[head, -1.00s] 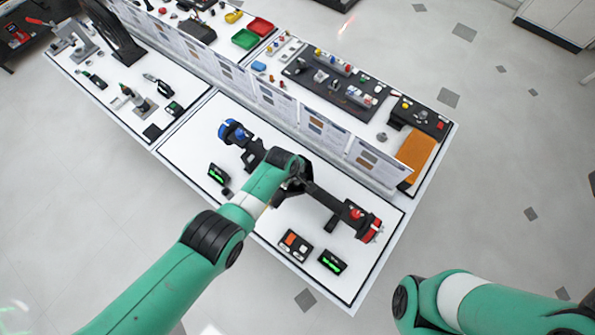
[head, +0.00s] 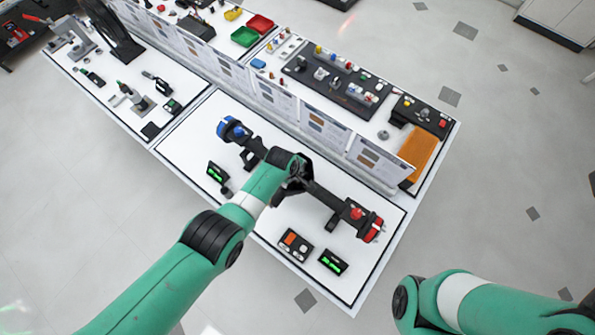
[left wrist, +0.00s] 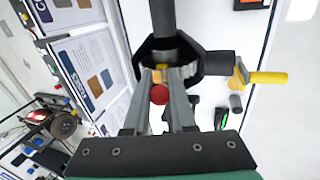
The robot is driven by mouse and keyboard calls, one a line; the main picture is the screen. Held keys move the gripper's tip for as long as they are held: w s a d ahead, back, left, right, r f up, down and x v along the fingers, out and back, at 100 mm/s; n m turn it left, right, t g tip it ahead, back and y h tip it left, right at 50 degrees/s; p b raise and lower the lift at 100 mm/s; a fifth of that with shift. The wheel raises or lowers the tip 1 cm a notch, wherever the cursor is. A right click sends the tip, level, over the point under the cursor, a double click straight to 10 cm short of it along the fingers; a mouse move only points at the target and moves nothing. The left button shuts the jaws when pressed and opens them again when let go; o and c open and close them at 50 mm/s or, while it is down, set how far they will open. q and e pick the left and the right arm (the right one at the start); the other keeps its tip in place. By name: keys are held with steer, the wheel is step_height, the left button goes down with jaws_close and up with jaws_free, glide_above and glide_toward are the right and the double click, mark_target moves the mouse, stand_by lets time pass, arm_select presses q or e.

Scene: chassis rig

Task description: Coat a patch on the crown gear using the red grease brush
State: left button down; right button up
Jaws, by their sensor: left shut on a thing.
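In the left wrist view, my left gripper (left wrist: 160,80) is shut on a slim tool with a round red end, which I take to be the red grease brush (left wrist: 159,95). Its fingertips reach into the open black housing at the middle of the axle (head: 327,197). A brass-yellow part, probably the crown gear (left wrist: 160,73), shows inside the housing at the fingertips. Whether the brush touches it cannot be told. In the head view, my left gripper (head: 297,186) is over the axle's middle, mostly hidden by its arm. My right gripper is out of view.
A yellow-handled tool (left wrist: 266,78) projects beside the housing. A button box (head: 295,245) and a green-lit display (head: 333,262) lie at the table's front. Upright printed panels (head: 325,130) stand behind the axle. White tabletop (head: 190,135) is bare at the left.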

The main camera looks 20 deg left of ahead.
arm_select(q)
steer(key=shift+f, duration=0.15)
steer(key=shift+d, duration=0.1)
steer(key=d, duration=0.1)
steer(key=s+d, duration=0.1)
steer(key=d, duration=0.3)
steer(key=shift+s, duration=0.4)
steer(key=shift+p, duration=0.3)
